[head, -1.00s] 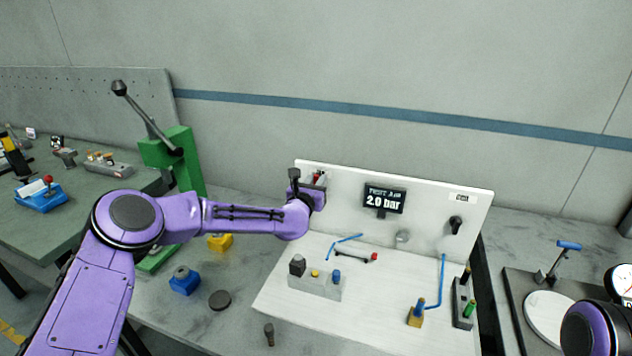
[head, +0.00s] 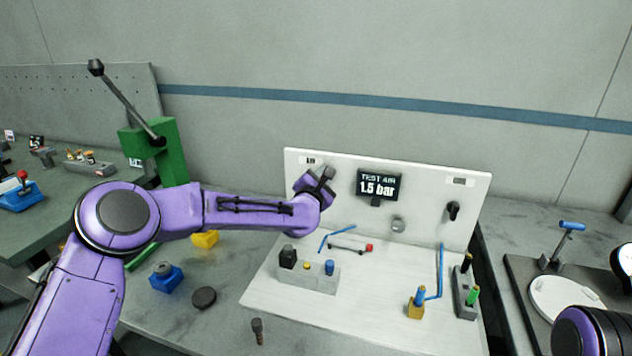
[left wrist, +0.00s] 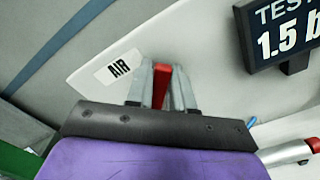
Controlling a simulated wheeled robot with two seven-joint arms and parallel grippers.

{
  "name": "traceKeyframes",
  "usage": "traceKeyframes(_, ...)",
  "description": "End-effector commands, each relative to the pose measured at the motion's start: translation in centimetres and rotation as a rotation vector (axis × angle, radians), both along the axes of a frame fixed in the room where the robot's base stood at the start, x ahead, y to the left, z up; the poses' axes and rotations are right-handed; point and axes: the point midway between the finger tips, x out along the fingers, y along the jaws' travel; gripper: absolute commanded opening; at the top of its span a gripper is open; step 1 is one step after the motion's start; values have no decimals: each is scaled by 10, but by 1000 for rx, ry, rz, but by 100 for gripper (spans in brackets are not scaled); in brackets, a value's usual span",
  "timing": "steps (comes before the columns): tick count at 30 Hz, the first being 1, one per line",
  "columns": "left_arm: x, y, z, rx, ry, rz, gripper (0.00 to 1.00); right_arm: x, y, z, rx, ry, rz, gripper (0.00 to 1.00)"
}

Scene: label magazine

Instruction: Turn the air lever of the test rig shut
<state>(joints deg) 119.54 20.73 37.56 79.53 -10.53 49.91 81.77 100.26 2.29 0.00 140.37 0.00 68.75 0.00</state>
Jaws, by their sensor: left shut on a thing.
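The test rig's white upright panel (head: 425,215) stands on the bench, with a small AIR label (head: 308,160) at its upper left; the label also shows in the left wrist view (left wrist: 119,66). My left gripper (head: 326,177) is at the panel just below and right of this label. In the left wrist view its two grey fingers (left wrist: 162,88) are shut on the red air lever (left wrist: 161,84). My wrist hides the lever in the head view. The display (head: 378,185) reads TEST AIR 1.5 bar. My right gripper is out of view.
A black knob (head: 453,211) sits on the panel's right. A green lever press (head: 160,150) is at left.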

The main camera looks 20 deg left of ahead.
Motion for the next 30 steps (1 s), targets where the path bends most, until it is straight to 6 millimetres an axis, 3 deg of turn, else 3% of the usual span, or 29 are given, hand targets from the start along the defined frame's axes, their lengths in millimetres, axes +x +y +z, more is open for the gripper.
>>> traceKeyframes(12,-1,-17,-26,397,-14,-1,0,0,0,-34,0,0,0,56)
traceKeyframes(30,-1,-24,-51,806,-26,-1,0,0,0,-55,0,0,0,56)
